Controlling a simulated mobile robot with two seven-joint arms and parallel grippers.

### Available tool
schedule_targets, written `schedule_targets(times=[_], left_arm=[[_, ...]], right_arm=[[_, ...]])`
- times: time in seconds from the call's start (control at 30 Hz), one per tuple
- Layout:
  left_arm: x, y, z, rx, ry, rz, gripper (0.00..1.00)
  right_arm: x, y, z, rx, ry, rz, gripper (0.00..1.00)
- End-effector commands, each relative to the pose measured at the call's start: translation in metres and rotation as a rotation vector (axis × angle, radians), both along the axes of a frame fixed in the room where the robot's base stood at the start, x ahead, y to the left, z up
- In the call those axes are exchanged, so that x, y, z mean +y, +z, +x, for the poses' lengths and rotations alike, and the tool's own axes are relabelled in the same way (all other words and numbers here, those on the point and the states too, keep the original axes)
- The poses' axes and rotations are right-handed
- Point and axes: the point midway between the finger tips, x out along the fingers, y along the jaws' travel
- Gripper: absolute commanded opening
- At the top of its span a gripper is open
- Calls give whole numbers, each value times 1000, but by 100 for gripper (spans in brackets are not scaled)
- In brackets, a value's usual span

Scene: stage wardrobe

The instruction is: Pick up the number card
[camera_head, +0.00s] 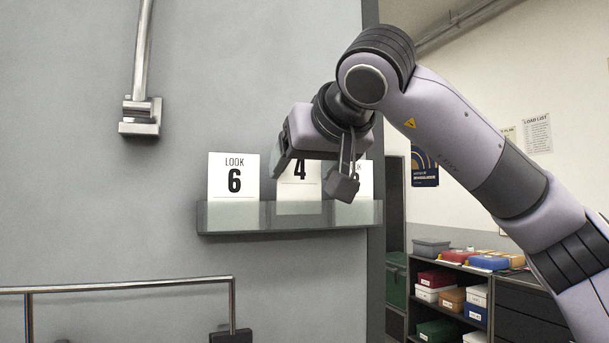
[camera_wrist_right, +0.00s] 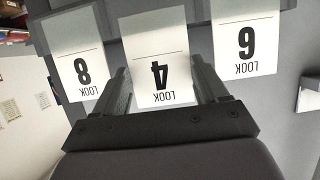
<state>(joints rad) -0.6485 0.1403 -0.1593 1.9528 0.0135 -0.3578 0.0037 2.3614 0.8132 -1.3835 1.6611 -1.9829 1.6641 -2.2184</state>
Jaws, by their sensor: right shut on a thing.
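The white number card "LOOK 4" (camera_head: 300,191) is in the middle of a clear-fronted wall rack (camera_head: 290,220), with its lower part behind the rack's front. My right gripper (camera_head: 312,175) is at its upper part, one finger on each side, shut on it. The gripper hides the card's top in the head view. In the right wrist view the card (camera_wrist_right: 157,50) appears upside down between the fingertips (camera_wrist_right: 160,78). My left gripper is in neither view.
Card "6" (camera_head: 234,178) stands left of it in the rack; card "8" (camera_head: 364,178) stands right, partly hidden by my gripper. A metal handle (camera_head: 140,60) is on the grey wall above left, and a rail (camera_head: 120,286) is below. Shelves with boxes (camera_head: 450,290) stand at right.

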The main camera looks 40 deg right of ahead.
Motion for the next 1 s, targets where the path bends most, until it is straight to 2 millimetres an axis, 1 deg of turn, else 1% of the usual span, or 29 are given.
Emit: schedule_targets(times=[0.03,0.17,0.27,0.57,0.8,0.93,0.97,1.0], left_arm=[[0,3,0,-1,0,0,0],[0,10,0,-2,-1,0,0],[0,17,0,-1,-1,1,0],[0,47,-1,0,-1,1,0],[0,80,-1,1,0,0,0],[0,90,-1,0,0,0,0],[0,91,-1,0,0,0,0],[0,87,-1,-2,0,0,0]], right_arm=[[1,10,0,-1,1,1,45],[1,34,0,0,1,1,45],[1,58,0,-2,1,2,45],[1,144,0,0,0,2,45],[1,213,0,1,1,2,45],[1,238,0,2,0,1,45],[1,242,0,1,0,1,45],[1,240,0,2,1,2,45]])
